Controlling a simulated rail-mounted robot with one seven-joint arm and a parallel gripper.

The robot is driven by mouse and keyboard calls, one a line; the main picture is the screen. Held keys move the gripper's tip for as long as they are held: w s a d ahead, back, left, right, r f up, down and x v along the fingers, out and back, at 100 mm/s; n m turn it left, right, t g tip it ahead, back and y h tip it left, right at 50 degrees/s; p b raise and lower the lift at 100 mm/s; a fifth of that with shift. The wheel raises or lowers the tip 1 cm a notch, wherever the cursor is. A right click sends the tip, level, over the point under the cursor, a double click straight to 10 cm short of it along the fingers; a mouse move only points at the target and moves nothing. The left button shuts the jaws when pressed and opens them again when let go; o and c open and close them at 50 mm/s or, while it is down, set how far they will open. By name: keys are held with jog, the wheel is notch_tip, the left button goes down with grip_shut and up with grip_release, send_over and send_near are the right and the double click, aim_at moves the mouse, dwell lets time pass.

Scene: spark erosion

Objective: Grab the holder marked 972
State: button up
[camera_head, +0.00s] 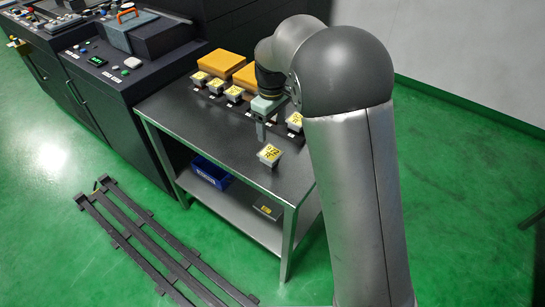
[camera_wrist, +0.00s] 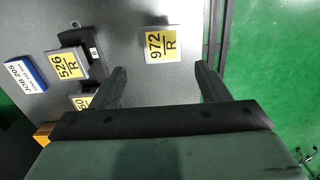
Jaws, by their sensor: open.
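The holder marked 972 (camera_wrist: 161,45) shows in the wrist view as a small block with a yellow label reading 972 over R. In the head view this holder (camera_head: 269,155) sits alone near the front right of the grey table (camera_head: 232,160), apart from the row of other holders. My gripper (camera_wrist: 164,80) is open and empty in the wrist view, with its two fingers on either side of the space below the holder. In the head view my gripper (camera_head: 261,130) hangs over the table just behind the holder. I cannot tell its exact height.
A holder marked 526 (camera_wrist: 68,64) lies left of 972, with a partly hidden one (camera_wrist: 83,101) below it. A blue-edged JOB 205 block (camera_wrist: 25,73) lies farther left. Orange blocks (camera_head: 221,63) stand at the table's back. Bare table surrounds 972.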

aim_at(271, 152)
notch_tip(271, 152, down, 6)
jog(key=shift+f+p, duration=0.2)
jog(key=shift+p, duration=0.15)
jog(key=shift+a+f+p, duration=0.2)
jog(key=shift+f+p, duration=0.5)
jog(key=shift+f, duration=1.95)
jog(key=c, duration=1)
jog(key=shift+r, duration=0.1)
